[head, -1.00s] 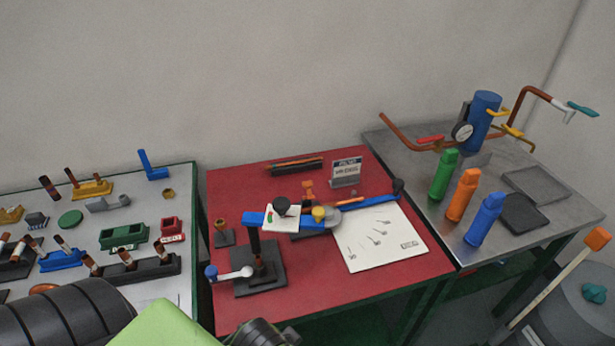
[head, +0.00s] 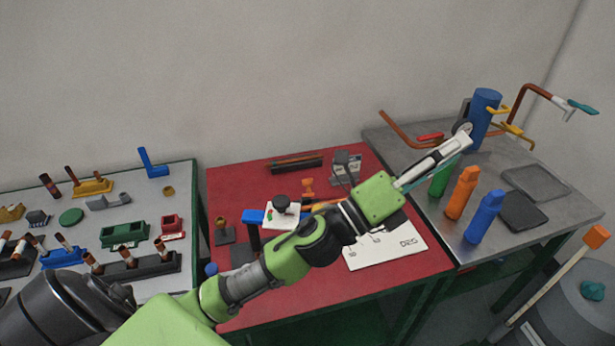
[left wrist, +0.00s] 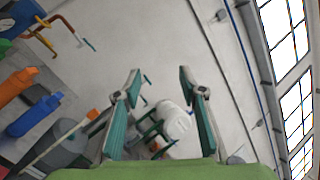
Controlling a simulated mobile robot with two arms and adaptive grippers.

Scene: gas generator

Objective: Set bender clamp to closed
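The bender stands on the red table (head: 235,180), with a blue bar end (head: 253,216), a white plate (head: 270,218) and a black knob (head: 281,203) showing. My left arm covers its right part and much of its dark base. A blue ball-ended lever (head: 211,269) shows low at its left; which part is the clamp, and its setting, I cannot tell. My left gripper (head: 462,143) is right of the bender, above the green bottle, pointing up and right. In the left wrist view the left gripper (left wrist: 160,85) is open and empty. My right gripper is not in view.
Green, orange (head: 461,193) and blue (head: 484,217) bottles stand on the grey table at right, with a blue cylinder (head: 485,105) and copper pipes behind. A white drawing sheet (head: 405,247) lies on the red table. The left table (head: 120,190) holds many small parts.

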